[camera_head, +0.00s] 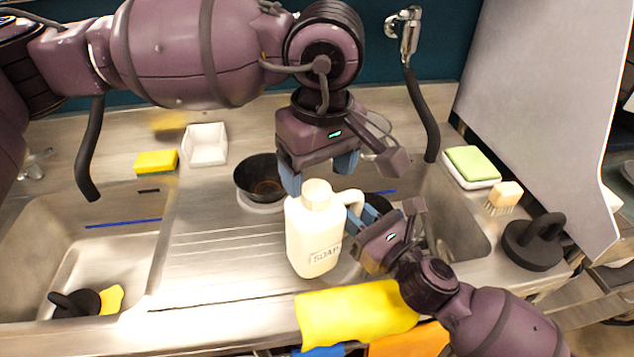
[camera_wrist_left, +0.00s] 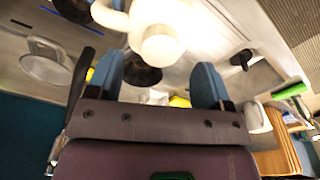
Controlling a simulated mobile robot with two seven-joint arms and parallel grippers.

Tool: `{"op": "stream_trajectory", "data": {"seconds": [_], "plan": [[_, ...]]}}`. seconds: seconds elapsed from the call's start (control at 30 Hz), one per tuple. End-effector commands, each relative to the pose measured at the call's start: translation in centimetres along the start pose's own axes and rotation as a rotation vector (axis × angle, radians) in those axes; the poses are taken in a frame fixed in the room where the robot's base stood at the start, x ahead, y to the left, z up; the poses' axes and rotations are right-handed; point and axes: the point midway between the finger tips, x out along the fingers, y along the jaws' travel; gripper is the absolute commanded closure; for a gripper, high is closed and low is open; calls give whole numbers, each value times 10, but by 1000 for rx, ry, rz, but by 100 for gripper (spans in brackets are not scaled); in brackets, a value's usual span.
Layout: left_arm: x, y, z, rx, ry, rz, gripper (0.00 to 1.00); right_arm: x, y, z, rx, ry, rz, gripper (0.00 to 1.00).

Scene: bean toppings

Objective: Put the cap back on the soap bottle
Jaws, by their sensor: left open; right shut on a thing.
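The white soap bottle (camera_head: 310,245), labelled SOAP, stands upright on the steel counter between the basins. Its cap (camera_head: 316,193) sits on top of the neck; I cannot tell how firmly it is seated. My left gripper (camera_head: 320,174) is open and empty, pointing down just above and behind the cap, one finger to each side. In the left wrist view the round cap (camera_wrist_left: 162,44) lies just beyond and between the open fingertips. My right gripper (camera_head: 362,218) is shut on the bottle's handle (camera_head: 352,198) at the right side. Its fingers partly hide the handle.
A black pan (camera_head: 262,178) stands behind the bottle. A yellow sponge (camera_head: 157,161) and a white dish (camera_head: 206,143) are at the back left. A yellow cloth (camera_head: 355,312) hangs on the front edge. A brush (camera_head: 504,196) and a green sponge (camera_head: 473,162) lie at the right.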

Motion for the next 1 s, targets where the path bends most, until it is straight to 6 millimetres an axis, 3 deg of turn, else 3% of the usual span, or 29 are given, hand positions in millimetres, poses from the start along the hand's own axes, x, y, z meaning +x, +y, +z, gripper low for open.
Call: {"op": "stream_trajectory", "data": {"seconds": [0.2, 0.4, 0.6, 1.0], "plan": [[-44, 0, -1, -1, 2, 2, 26, 0, 0, 2, 1, -4, 1, 100], [-70, 0, -1, -2, 1, 1, 26, 0, 0, 2, 1, -4, 1, 100], [-80, 0, -1, -1, 0, 0, 26, 0, 0, 2, 1, -3, 1, 100], [-81, 0, 0, -1, 0, 0, 26, 0, 0, 2, 1, -3, 1, 100]]}}
